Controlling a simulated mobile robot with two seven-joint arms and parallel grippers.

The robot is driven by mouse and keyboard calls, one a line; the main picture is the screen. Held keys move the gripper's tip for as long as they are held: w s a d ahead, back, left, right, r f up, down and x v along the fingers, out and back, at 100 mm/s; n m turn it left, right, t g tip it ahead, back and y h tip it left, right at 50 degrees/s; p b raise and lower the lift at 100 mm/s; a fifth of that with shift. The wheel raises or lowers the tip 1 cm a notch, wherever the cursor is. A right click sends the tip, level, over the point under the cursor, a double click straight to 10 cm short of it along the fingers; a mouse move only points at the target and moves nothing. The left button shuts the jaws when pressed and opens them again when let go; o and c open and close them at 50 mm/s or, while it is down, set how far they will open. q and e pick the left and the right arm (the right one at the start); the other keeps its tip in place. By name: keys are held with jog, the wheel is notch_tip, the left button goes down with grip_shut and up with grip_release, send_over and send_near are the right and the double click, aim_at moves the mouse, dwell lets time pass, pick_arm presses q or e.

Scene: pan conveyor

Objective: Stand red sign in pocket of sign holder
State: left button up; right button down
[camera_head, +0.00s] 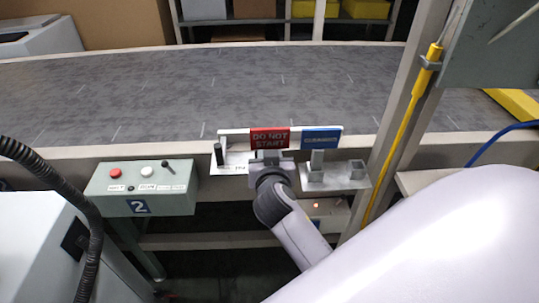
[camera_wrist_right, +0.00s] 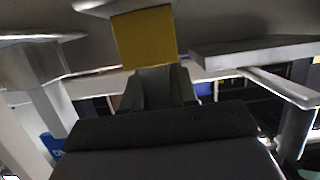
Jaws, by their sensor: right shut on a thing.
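The red sign (camera_head: 270,138), lettered "DO NOT START", is upright at the conveyor's near edge in the head view. My right gripper (camera_head: 268,158) is directly below it and shut on its lower part. The sign holder (camera_head: 350,183) is a grey metal piece along the near rail, partly behind my gripper and wrist. A blue sign (camera_head: 321,139) stands upright on a post just right of the red sign. In the right wrist view a plain yellow rectangle (camera_wrist_right: 145,38) is above my dark gripper (camera_wrist_right: 158,85). Whether the red sign's foot touches a pocket is hidden. My left gripper is out of view.
A grey control box (camera_head: 140,187) with a red and a white button and a "2" plate is left of the holder. The conveyor belt (camera_head: 200,85) behind is empty. A post with a yellow cable (camera_head: 402,130) rises on the right.

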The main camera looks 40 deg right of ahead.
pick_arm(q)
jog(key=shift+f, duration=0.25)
pick_arm(e)
jog(key=shift+f, duration=0.25)
jog(key=c, duration=0.8)
grip_release()
jog(key=shift+r, duration=0.1)
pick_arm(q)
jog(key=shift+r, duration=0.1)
pick_arm(e)
jog(key=shift+a, duration=0.1)
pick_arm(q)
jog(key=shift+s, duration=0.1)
pick_arm(e)
jog(key=shift+a, duration=0.1)
